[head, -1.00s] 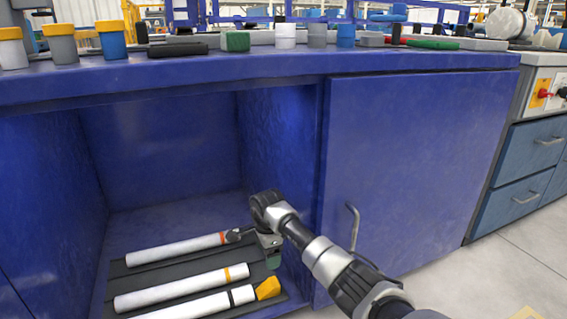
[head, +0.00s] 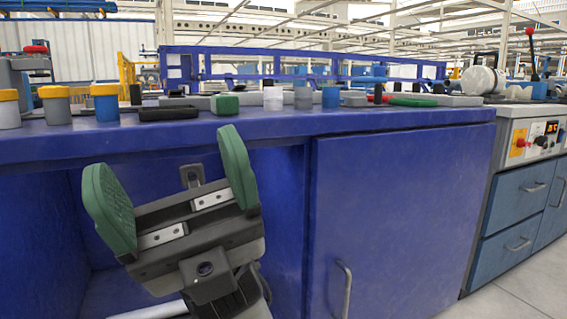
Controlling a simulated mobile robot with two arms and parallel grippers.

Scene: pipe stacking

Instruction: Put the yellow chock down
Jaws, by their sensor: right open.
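My right gripper (head: 165,155) is raised in front of the open cabinet bay. Its two green pads are wide apart with nothing between them. A piece of a white pipe (head: 150,312) shows low in the bay, at the bottom edge of the picture. The yellow chock does not show; the low part of the bay is cut off by the picture edge and covered by my gripper. My left gripper is not in view.
The blue cabinet (head: 400,215) has a shut door with a handle (head: 345,290) right of the bay. Its worktop carries yellow-lidded pots (head: 55,108), a dark flat block (head: 168,113) and a green block (head: 225,105). A drawer unit (head: 515,210) stands at the right.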

